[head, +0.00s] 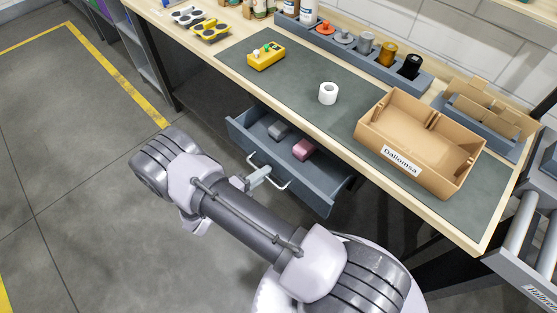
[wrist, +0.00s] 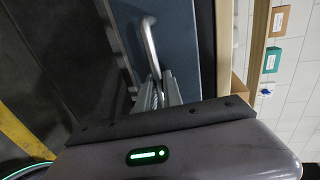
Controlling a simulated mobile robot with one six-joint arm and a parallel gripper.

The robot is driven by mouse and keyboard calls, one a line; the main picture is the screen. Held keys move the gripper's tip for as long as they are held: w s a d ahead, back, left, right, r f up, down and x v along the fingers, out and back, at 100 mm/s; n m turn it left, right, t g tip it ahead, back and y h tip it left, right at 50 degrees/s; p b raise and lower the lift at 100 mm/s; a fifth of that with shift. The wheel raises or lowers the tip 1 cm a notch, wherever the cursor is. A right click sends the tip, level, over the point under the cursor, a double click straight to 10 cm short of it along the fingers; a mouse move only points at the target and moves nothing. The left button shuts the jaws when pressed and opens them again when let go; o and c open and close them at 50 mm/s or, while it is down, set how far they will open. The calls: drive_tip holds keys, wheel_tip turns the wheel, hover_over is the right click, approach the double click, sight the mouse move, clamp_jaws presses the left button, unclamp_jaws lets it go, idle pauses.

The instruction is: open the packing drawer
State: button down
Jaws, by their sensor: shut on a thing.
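The packing drawer (head: 318,190) is a blue-grey drawer under the workbench, and it stands pulled out from the bench. Inside it I see a grey item (head: 279,130) and a pink item (head: 303,149). Its front has a pale bar handle (head: 283,184). My gripper (head: 259,177) is at the handle, shut on it. In the wrist view the handle (wrist: 150,42) runs down between the fingers of my gripper (wrist: 156,90), against the blue drawer front (wrist: 178,40). My arm hides part of the drawer front in the head view.
On the bench (head: 481,245) are a cardboard box (head: 455,160) labelled Dallomsa, a white roll (head: 328,93), a yellow button box (head: 266,56) and a rack of small containers (head: 340,38). A roller conveyor (head: 530,235) is at the right. The floor at left is clear.

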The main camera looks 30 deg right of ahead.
drive_tip(key=f+b+v, duration=0.1)
drive_tip(key=f+v, duration=0.2)
drive_tip(key=v, duration=1.1)
drive_tip(key=shift+a+b, duration=0.3)
drive_tip(key=shift+a, duration=0.2)
drive_tip(key=shift+s, duration=0.15)
drive_tip(key=c, duration=1.5)
unclamp_jaws()
drive_tip(key=p+v, duration=0.2)
drive_tip(key=v, duration=1.5)
drive_tip(key=shift+a, duration=0.2)
